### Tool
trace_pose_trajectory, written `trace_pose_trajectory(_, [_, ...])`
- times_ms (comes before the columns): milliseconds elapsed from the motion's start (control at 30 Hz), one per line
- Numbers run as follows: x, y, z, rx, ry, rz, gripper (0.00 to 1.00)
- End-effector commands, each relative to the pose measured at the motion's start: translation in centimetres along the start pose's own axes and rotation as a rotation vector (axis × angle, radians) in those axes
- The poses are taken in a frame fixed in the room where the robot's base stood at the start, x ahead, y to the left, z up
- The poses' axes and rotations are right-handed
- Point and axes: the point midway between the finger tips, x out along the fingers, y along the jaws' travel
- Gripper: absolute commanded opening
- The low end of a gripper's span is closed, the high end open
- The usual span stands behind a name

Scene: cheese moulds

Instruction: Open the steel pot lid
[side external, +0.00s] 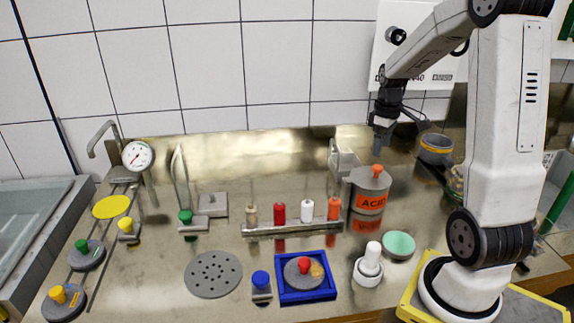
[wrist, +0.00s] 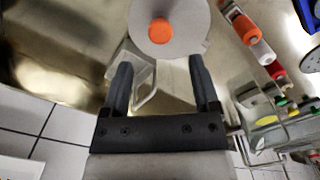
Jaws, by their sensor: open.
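The steel pot (side external: 369,205) with an orange "ACID" label stands at the back right of the steel worktop. Its lid (side external: 371,179) is on, with an orange knob (side external: 377,170) on top. My gripper (side external: 378,149) is above the lid, pointing down, apart from the knob. In the wrist view the gripper (wrist: 158,65) is open, with nothing between its two dark fingers. There the lid (wrist: 188,18) and its knob (wrist: 160,30) lie beyond the fingertips, at the top of the picture. The pot's sides are mostly hidden in that view.
A wire-handled metal piece (side external: 344,157) stands close behind the pot. A rack (side external: 290,229) with coloured pegs is to its left. A green disc (side external: 398,245) and a white-knobbed piece (side external: 369,265) are in front. A grey-yellow cup (side external: 435,150) stands to the right.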

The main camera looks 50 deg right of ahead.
Motion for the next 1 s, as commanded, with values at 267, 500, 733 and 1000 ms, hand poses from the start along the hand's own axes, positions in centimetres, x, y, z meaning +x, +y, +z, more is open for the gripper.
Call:
trace_pose_trajectory(267, [3.5,-0.1,0.1,0.000,-0.003,-0.003,0.78])
trace_pose_trajectory(500, [5.8,-0.1,0.0,0.000,-0.002,-0.002,0.78])
trace_pose_trajectory(733, [6.3,-0.1,0.0,0.000,0.000,0.000,0.78])
trace_pose_trajectory(1000, [6.3,-0.1,0.0,0.000,0.000,0.000,0.46])
